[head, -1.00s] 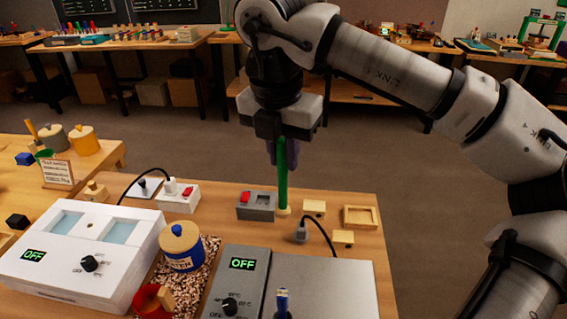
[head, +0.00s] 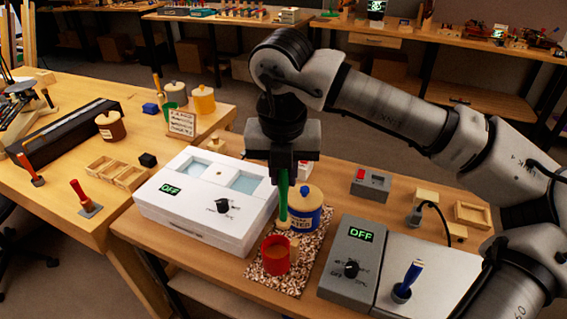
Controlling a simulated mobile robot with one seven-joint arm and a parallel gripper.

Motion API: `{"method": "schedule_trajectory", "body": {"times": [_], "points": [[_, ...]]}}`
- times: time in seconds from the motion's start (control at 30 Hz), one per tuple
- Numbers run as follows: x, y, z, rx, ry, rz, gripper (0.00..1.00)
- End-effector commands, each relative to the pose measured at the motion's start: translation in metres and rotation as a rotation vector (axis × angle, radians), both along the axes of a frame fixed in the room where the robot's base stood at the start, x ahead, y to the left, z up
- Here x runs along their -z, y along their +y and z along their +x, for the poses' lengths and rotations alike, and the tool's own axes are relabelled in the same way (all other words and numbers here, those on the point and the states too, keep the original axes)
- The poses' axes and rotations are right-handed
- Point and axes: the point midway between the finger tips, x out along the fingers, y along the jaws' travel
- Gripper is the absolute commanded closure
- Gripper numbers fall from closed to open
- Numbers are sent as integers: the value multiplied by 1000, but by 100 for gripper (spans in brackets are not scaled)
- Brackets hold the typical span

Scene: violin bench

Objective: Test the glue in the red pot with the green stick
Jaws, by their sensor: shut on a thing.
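My gripper (head: 283,170) is shut on the green stick (head: 284,196) and holds it upright, pointing down. The stick's pale lower end (head: 284,223) is just above the red pot (head: 276,257), near its back rim. I cannot tell whether it is over the opening or slightly behind it. The red pot is open and holds an orange-brown content, and it stands on a speckled mat (head: 259,276). A blue pot with a yellow lid (head: 305,210) stands right behind it, close to the stick.
A white box reading OFF (head: 190,222) stands left of the mat. A grey unit reading OFF (head: 348,262) stands to the right, with a blue-handled tool (head: 409,279) upright on its pale plate. A grey block with a red switch (head: 370,184) lies behind.

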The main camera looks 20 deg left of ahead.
Motion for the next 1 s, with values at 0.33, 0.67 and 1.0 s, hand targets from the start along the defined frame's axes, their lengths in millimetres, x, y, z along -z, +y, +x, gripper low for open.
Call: {"method": "schedule_trajectory", "body": {"times": [0.33,0.67,1.0], "points": [[11,0,0,-27,-1,1,100],[42,0,-1,-27,0,1,100],[84,0,0,-26,-2,1,100]]}}
